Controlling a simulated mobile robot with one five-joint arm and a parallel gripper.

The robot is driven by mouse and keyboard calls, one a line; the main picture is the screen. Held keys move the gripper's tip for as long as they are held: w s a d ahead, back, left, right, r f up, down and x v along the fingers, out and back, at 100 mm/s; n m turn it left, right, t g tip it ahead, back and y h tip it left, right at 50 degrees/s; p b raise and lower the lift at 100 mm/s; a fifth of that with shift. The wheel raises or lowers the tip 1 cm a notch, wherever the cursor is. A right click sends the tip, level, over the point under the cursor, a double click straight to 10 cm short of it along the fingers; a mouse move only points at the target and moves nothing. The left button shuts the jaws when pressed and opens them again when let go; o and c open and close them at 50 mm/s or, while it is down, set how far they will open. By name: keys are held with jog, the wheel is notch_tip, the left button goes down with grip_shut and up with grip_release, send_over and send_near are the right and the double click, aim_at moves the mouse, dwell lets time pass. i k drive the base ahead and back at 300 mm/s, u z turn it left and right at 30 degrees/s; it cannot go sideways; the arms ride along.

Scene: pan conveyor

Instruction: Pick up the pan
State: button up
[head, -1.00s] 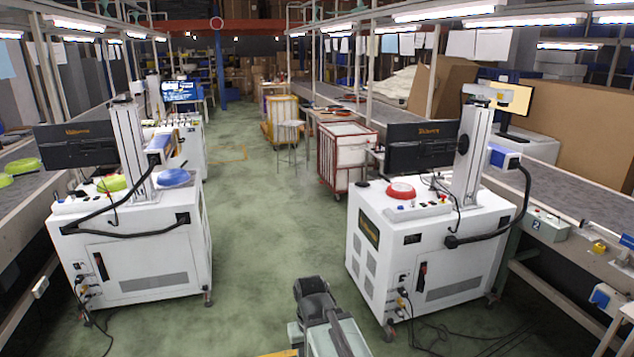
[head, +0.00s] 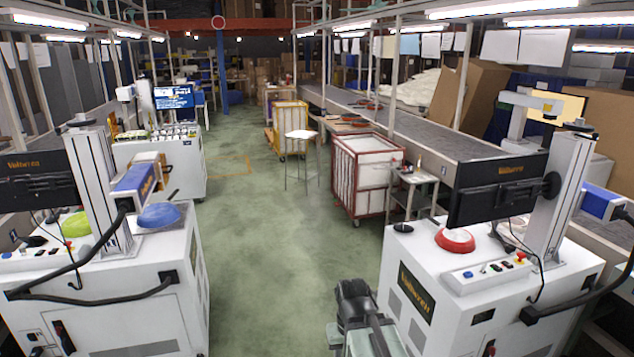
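Several pans are in view, and I cannot tell which one is meant. A red pan (head: 455,241) lies on the white right machine (head: 470,325), left of its control strip. A blue pan (head: 159,216) lies on the white left machine (head: 105,315). A green pan (head: 76,224) is on that same machine, partly hidden by its column. My folded arm shows at the bottom centre, with its dark part (head: 357,306) uppermost. It is over the floor, apart from every pan. I cannot make out its fingertips, and nothing held is visible.
A green floor aisle (head: 250,240) runs clear between the machines. A white-sided cart with a red frame (head: 366,178), a small side table (head: 415,180) and a stool (head: 300,150) stand ahead. A conveyor (head: 430,130) runs along the right, with small reddish items farther back.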

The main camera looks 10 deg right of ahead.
aim_at(460, 240)
jog(key=z, duration=0.1)
jog(key=i, duration=4)
jog(key=u, duration=0.15)
